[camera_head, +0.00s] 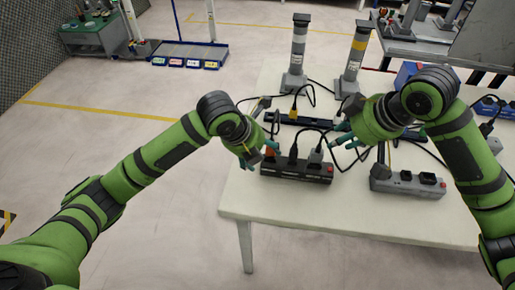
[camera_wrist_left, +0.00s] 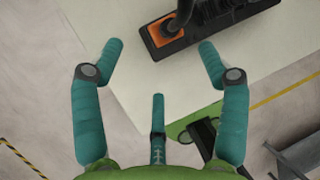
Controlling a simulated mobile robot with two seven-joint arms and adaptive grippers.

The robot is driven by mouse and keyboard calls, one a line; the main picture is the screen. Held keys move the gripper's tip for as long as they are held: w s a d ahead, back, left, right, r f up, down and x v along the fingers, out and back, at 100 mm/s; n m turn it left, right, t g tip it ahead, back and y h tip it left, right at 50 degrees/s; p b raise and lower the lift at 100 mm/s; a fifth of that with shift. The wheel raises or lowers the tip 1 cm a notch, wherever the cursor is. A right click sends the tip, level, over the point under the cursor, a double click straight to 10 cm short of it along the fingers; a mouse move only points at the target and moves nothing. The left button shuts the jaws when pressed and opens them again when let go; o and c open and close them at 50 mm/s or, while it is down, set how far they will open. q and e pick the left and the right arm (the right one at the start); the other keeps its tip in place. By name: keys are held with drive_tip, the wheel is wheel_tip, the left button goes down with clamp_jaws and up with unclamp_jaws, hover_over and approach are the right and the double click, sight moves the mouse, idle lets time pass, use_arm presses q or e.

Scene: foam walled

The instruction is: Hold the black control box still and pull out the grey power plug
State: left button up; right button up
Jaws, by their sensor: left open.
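The black control box (camera_head: 290,171) lies on the white table near its left front edge, with a red button at its right end. The grey power plug (camera_head: 315,156) stands upright in its right part, its cable looping behind. A black plug (camera_head: 293,154) and an orange-based plug (camera_head: 271,148) stand left of it. My left gripper (camera_head: 257,153) is open beside the box's left end. In the left wrist view my left gripper (camera_wrist_left: 161,47) has its fingers apart and empty, the orange socket area (camera_wrist_left: 163,32) just ahead. My right gripper (camera_head: 338,139) is right of the grey plug, its fingers apart.
A grey power strip (camera_head: 408,184) lies on the table (camera_head: 350,215) to the right. Behind stand two posts, one grey-and-white (camera_head: 298,50) and one yellow-topped (camera_head: 355,57). Loose black cables run between them. The table's front strip is clear.

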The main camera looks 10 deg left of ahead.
sight(267, 158)
use_arm(q)
drive_tip(key=x, duration=0.5)
drive_tip(key=shift+w+d+f, duration=0.15)
drive_tip(key=shift+w+f, duration=0.05)
drive_tip(key=shift+f, duration=0.15)
drive_tip(key=shift+c, duration=0.4)
drive_tip(key=shift+s, duration=0.15)
drive_tip(key=c, duration=1.4)
